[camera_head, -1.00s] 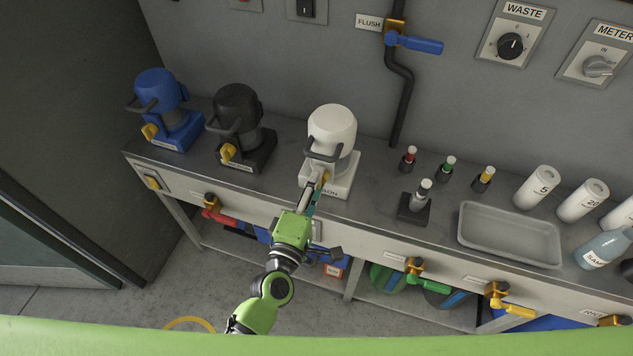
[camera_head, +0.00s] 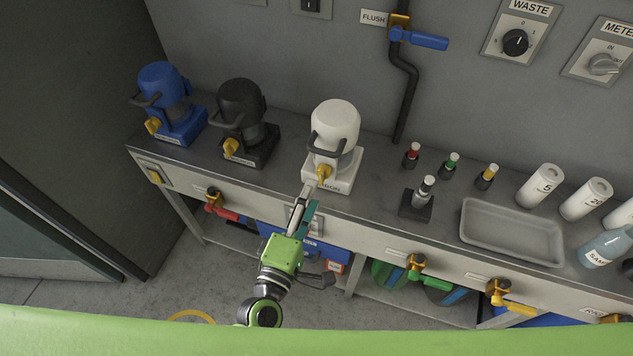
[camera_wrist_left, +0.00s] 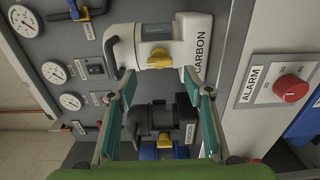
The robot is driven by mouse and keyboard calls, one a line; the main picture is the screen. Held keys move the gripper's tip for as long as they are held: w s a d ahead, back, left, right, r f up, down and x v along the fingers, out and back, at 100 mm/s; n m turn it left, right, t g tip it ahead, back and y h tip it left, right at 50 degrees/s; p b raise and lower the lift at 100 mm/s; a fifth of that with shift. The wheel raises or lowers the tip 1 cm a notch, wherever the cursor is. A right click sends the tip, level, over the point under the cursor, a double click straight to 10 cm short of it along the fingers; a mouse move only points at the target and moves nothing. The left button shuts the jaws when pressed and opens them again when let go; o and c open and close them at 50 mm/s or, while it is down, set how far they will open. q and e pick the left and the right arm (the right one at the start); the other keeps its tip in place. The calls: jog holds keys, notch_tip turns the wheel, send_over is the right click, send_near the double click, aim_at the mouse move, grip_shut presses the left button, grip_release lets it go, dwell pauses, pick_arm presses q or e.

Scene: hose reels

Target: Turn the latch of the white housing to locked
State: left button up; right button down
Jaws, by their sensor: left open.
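The white housing (camera_head: 336,120) stands on the bench, with a dark handle and a base label reading "CARBON" in the left wrist view (camera_wrist_left: 192,40). Its yellow latch (camera_head: 323,172) is at the front of the base. The latch also shows in the left wrist view (camera_wrist_left: 160,60), lying roughly crosswise in that picture. My left gripper (camera_head: 308,192) is in front of the bench edge, just short of the latch and apart from it. In the left wrist view its two teal-padded fingers (camera_wrist_left: 160,92) are spread and empty. My right gripper is not in view.
A black housing (camera_head: 240,105) and a blue housing (camera_head: 160,85) with yellow latches stand to the left. Small vials, a grey tray (camera_head: 512,232) and white bottles stand to the right. Valve handles (camera_head: 415,265) stick out along the bench front.

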pick_arm(q)
jog(key=v, duration=0.6)
jog(key=shift+w, duration=0.1)
jog(key=s+a+f+m+g+y, duration=0.1)
jog(key=s+a+f+m+g, duration=0.25)
jog(key=f, duration=0.75)
jog(key=s+a+f+m+g, duration=0.2)
jog(key=f+m, duration=0.2)
jog(key=f, duration=0.7)
jog(key=s+a+f+m+g+y, duration=0.1)
jog(key=s+a+f+m+g, duration=0.15)
jog(key=f, duration=0.95)
jog(key=s+a+f+m+g+y, duration=0.1)
jog(key=s+a+f+m+g, duration=0.1)
jog(key=s+f, duration=0.3)
jog(key=s+a+f+m+g+y, duration=0.1)
jog(key=s+a+f, duration=0.4)
jog(key=s, duration=0.6)
jog(key=s+a+f+m+g+y, duration=0.1)
jog(key=s+a+f+m+g, duration=0.2)
jog(key=s, duration=0.5)
notch_tip(320, 180, down, 3)
jog(key=shift+a+r+m+g+y, duration=0.1)
jog(key=shift+a+m+g+y, duration=0.3)
jog(key=shift+g, duration=0.7)
jog(key=shift+s, duration=0.1)
